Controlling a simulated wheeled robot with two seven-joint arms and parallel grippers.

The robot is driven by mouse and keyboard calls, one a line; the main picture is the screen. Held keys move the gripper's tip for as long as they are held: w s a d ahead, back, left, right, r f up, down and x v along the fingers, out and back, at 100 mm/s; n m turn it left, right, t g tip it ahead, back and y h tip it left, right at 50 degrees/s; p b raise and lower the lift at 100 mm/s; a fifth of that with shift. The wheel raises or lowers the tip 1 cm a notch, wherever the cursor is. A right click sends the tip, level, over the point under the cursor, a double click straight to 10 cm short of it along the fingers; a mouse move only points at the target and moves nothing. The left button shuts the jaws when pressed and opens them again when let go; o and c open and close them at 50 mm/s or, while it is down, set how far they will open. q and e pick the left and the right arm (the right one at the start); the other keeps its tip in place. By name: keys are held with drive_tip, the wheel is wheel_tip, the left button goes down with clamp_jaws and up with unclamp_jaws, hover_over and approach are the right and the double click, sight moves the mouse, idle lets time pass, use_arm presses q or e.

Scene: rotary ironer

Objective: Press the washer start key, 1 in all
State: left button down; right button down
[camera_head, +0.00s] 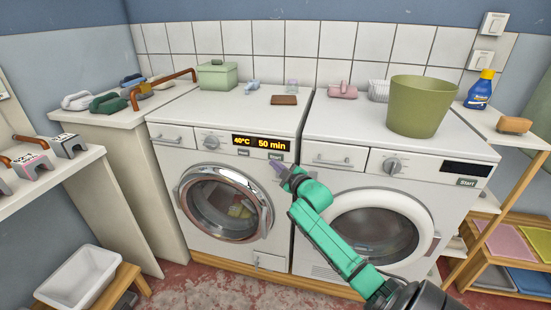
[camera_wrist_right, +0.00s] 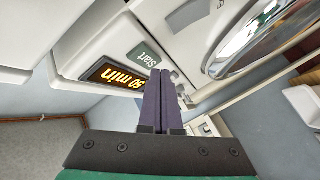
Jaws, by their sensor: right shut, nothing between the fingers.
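The left front-loading machine (camera_head: 222,165) has a lit display (camera_head: 262,143) reading 40°C and 50 min. Its green Start key (camera_head: 276,156) lies just below the display, and it also shows in the right wrist view (camera_wrist_right: 143,54). My right gripper (camera_head: 275,164) is shut and empty, its dark purple fingertips close to that key. In the wrist view the fingertips (camera_wrist_right: 161,72) appear just beside the key; I cannot tell whether they touch it. The right machine (camera_head: 345,165) has its own Start key (camera_head: 467,182) and a dark display. My left gripper is out of view.
The left machine's round door (camera_head: 227,202) is closed with cloth visible behind the glass. A green bucket (camera_head: 421,105) and a blue bottle (camera_head: 480,90) stand at the right. A green box (camera_head: 217,76) stands at the back. A white basin (camera_head: 78,279) is at the lower left.

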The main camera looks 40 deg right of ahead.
drive_tip(key=shift+w+d, duration=0.25)
drive_tip(key=shift+d, duration=0.15)
